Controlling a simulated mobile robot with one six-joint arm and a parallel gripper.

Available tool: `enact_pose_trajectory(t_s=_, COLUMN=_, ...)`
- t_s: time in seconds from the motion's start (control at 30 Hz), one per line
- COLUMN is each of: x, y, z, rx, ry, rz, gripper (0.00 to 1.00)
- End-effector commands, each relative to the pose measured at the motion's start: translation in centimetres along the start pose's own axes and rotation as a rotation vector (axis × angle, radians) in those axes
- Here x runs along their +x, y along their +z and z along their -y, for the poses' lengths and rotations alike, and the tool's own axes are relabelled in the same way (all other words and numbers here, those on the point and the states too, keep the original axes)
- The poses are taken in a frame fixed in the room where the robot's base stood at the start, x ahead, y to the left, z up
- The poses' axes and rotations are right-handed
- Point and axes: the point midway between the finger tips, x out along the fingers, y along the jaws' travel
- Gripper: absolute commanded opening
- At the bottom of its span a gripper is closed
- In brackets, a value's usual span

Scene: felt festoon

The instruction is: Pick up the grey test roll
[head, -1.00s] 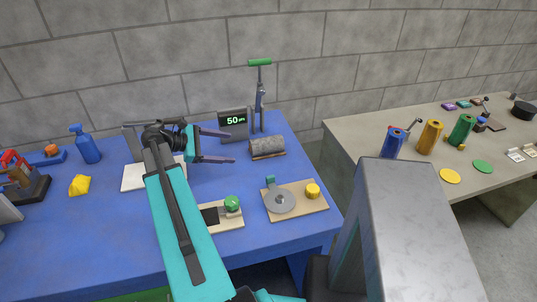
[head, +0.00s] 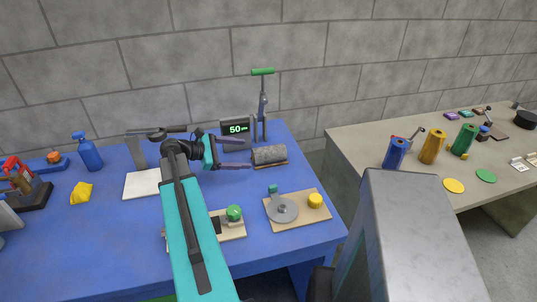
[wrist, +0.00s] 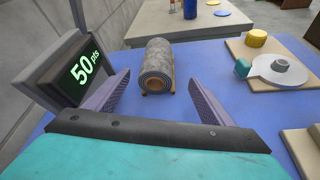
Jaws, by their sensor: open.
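The grey test roll (head: 270,154) lies on its side on a small wooden cradle (head: 270,164) on the blue table, in front of the display. In the wrist view the roll (wrist: 157,62) is ahead, between the lines of the two fingers, its ring-shaped end facing me. My gripper (head: 250,153) is open and empty to the left of the roll. In the wrist view the purple fingers (wrist: 153,84) stand apart on either side of the near space.
A display reading 50 pts (head: 236,128) stands close behind my gripper. A green-handled upright tool (head: 262,100) stands behind the roll. A wooden board with a grey disc (head: 283,211) and yellow knob (head: 315,200) lies in front. A second table (head: 360,140) stands to the right.

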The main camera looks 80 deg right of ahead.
Motion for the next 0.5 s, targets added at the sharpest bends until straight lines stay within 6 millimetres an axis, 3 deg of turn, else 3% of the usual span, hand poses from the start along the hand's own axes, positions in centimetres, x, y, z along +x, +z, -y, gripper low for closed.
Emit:
enact_pose_trajectory(t_s=0.23, x=3.4, y=0.1, z=-0.1, rx=0.0, ry=-0.002, rz=0.0, gripper=0.76)
enact_pose_trajectory(t_s=0.5, x=4.5, y=-0.1, z=0.0, rx=0.0, ry=0.001, rz=-0.001, gripper=0.76)
